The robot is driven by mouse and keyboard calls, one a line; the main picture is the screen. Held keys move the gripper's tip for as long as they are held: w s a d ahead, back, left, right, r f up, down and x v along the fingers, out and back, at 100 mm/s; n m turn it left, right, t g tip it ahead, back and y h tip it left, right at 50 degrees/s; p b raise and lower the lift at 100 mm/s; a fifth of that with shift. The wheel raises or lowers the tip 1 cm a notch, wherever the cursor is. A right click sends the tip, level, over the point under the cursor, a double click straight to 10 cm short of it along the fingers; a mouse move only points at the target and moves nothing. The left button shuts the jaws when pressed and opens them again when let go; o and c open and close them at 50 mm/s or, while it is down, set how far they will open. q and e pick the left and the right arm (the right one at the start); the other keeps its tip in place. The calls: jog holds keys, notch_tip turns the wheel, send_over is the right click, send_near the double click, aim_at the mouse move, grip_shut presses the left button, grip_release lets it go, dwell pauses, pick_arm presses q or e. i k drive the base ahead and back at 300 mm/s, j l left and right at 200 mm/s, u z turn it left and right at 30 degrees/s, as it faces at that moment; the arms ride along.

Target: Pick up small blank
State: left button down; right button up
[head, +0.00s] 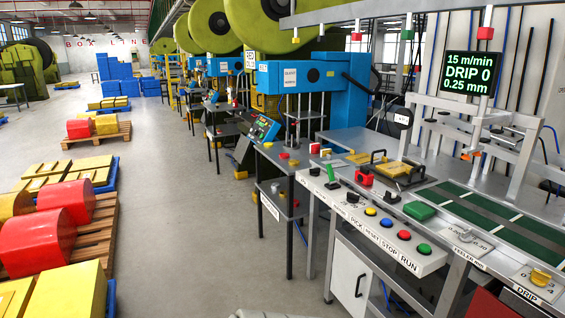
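I cannot single out the small blank with certainty. A small flat gold piece (358,158) lies on the grey workbench, left of a gold plate with black handles (405,171). A green block (420,210) sits at the near edge of the dark green conveyor strip (480,215). Neither of my grippers shows in the head view.
A panel of coloured buttons (388,224) runs along the bench front. A screen (470,77) reads "15 m/min DRIP 0 0.25 mm". Blue presses (290,77) line the aisle. Pallets with red and yellow loads (40,240) stand left. The grey floor (190,220) between is clear.

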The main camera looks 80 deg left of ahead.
aim_at(337, 164)
jog(key=u, duration=2.35)
jog(key=i+j+u, duration=0.1)
jog(key=i, duration=0.35)
jog(key=j, duration=0.05)
